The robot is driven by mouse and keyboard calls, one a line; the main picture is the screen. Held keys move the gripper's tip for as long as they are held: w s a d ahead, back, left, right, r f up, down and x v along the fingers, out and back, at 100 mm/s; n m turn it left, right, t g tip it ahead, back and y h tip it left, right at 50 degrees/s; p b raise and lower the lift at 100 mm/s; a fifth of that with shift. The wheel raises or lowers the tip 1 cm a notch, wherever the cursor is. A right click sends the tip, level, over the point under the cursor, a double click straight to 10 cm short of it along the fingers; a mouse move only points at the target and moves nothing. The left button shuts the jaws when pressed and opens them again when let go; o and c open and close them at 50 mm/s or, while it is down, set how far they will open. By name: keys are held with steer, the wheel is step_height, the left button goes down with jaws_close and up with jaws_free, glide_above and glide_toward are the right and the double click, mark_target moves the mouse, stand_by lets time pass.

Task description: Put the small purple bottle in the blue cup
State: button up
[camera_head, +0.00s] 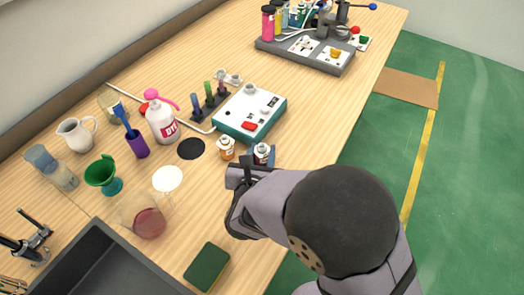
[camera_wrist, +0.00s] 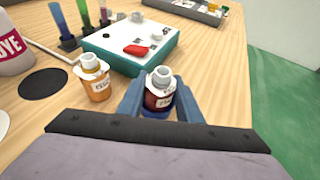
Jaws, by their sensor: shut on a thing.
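The small purple bottle (camera_wrist: 159,99) has a white cap, a pale label and dark purple-red contents. It stands upright between the blue fingers of my gripper (camera_wrist: 160,104), which is shut on it. In the head view the bottle (camera_head: 262,152) shows beyond my gripper (camera_head: 261,160), near the table's right edge. Its lower part is partly hidden, and I cannot tell whether it touches the table. A bluish translucent cup-like vessel (camera_head: 45,163) stands at the far left of the table in the head view. I cannot tell for sure whether it is the blue cup.
A small orange bottle (camera_head: 227,148) stands just left of the purple one. A white and teal device (camera_head: 250,112) is behind them. A green funnel (camera_head: 101,172), a glass with red liquid (camera_head: 148,220), a white dye bottle (camera_head: 160,122) and a black tray (camera_head: 115,262) are leftward.

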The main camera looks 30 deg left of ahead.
steer(key=shift+f, duration=0.15)
steer(key=o, duration=1)
steer(key=shift+o, duration=0.2)
steer(key=shift+r, duration=0.2)
steer(key=b+v, duration=0.1)
steer(key=v, duration=1.1)
